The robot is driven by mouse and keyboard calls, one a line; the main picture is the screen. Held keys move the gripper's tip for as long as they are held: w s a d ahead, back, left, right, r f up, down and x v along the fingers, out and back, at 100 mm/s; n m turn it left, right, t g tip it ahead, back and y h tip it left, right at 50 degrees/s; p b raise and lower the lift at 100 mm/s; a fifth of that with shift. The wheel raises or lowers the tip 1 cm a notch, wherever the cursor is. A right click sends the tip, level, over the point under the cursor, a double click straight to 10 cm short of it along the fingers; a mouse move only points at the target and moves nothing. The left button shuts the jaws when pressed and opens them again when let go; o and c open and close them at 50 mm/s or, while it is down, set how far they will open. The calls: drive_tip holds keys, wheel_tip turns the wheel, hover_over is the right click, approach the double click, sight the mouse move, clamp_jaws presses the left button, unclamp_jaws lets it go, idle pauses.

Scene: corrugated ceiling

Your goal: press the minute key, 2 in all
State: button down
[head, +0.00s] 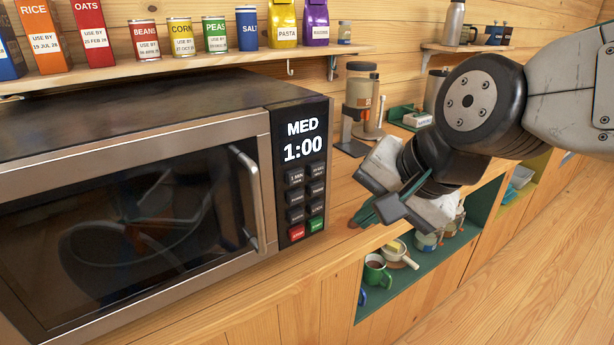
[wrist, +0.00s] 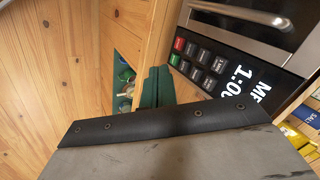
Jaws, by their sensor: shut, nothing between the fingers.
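The microwave (head: 185,92) stands on the wooden counter, door shut. Its display (head: 303,139) reads "MED 1:00"; it also shows, turned sideways, in the wrist view (wrist: 240,83). The minute key (head: 296,178) is the dark key at the top left of the keypad, just under the display. In the wrist view the minute key (wrist: 219,65) is the one nearest the display in the upper row. My gripper (head: 360,215) is shut and empty, to the right of the keypad and apart from it. Its dark green fingers (wrist: 154,86) show in the wrist view.
A red key (head: 297,232) and a green key (head: 316,224) sit at the keypad's bottom. The door handle (head: 246,195) sticks out left of the keypad. A coffee maker (head: 358,98) stands behind my gripper. A shelf (head: 200,70) with cans runs above.

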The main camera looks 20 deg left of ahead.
drive_tip(key=w+a+r+m+t+y, duration=0.1)
drive_tip(key=w+a+r+m+t, duration=0.1)
drive_tip(key=w+a+r+m, duration=0.1)
drive_tip(key=shift+w+a+r+m+y, duration=0.15)
drive_tip(key=shift+w+r+m+y, duration=0.45)
drive_tip(key=shift+m, duration=0.6)
drive_tip(key=shift+s, duration=0.1)
approach(298, 182)
drive_tip(key=shift+x, duration=3)
drive_tip(key=shift+a, duration=0.1)
